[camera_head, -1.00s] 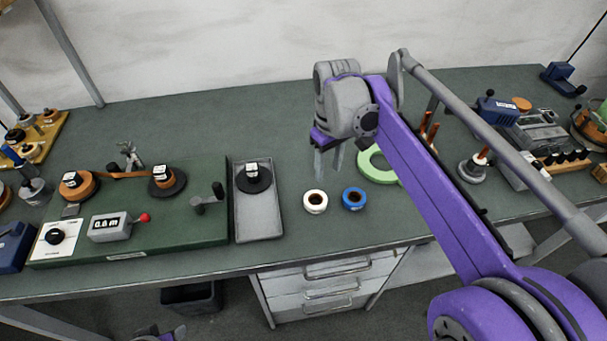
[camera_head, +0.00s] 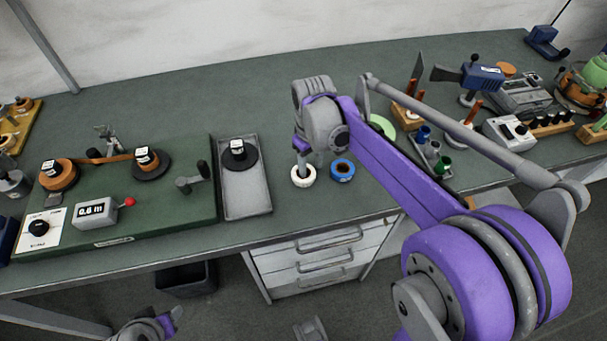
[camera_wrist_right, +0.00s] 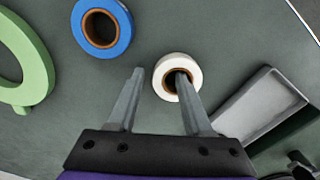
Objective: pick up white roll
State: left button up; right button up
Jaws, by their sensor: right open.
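The white roll (camera_head: 303,183) lies flat on the green bench, left of the blue roll (camera_head: 342,171). My right gripper (camera_head: 303,163) is open and points down at the white roll. In the right wrist view, the white roll (camera_wrist_right: 177,58) shows its brown core. There my right gripper (camera_wrist_right: 160,73) has one finger across the core hole and the other to the left of the roll, over bare bench. I cannot tell if the finger tip is inside the hole or above it. Part of my left arm end (camera_head: 150,327) shows at the bottom edge; its jaws are unclear.
A grey tray (camera_head: 245,200) with a black spool stands left of the white roll. A green ring (camera_wrist_right: 33,60) lies beyond the blue roll. A green winding board (camera_head: 150,215) lies further left. The bench front edge is close.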

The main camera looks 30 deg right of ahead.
aim_at(311, 169)
jog(key=shift+f, duration=0.1)
jog(key=shift+c, duration=0.2)
grip_shut()
notch_tip(311, 169, up, 10)
jog(key=p, duration=0.1)
dwell(0.6)
